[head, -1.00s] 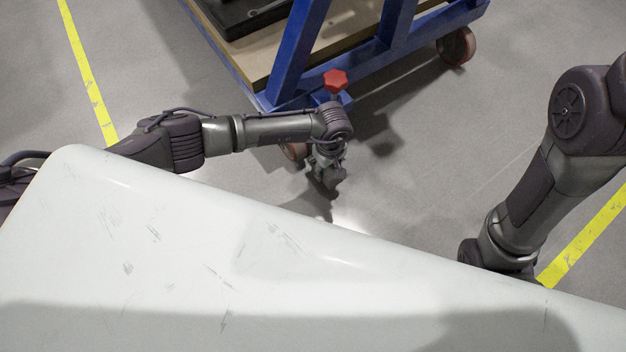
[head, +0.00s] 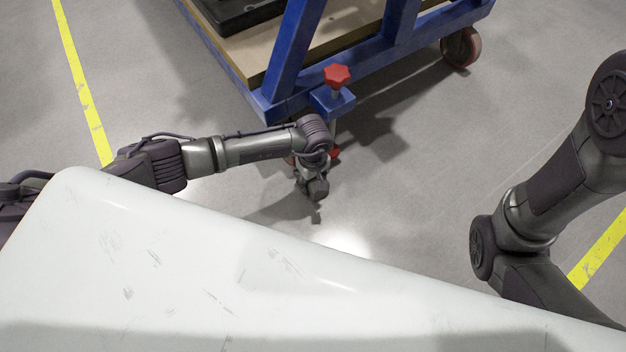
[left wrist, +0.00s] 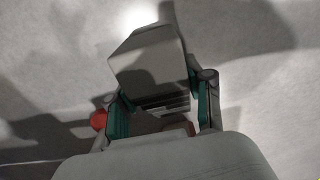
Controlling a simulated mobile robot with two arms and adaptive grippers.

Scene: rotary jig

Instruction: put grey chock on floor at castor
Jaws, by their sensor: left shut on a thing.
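My left gripper (head: 316,192) reaches down over the floor at the near corner of the blue jig frame. In the left wrist view the gripper (left wrist: 160,112) is shut on the grey chock (left wrist: 150,65), a block with a pale sloping face between the green-lined fingers. In the head view I cannot make the chock out from the gripper. The near castor (head: 290,159) is mostly hidden behind my left wrist. My right arm is at the right; its gripper is out of view.
The blue jig frame (head: 360,68) carries a red star knob (head: 337,75) at its near corner. Another castor (head: 461,47) stands at the far right corner. Yellow floor lines (head: 80,80) run at both sides.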

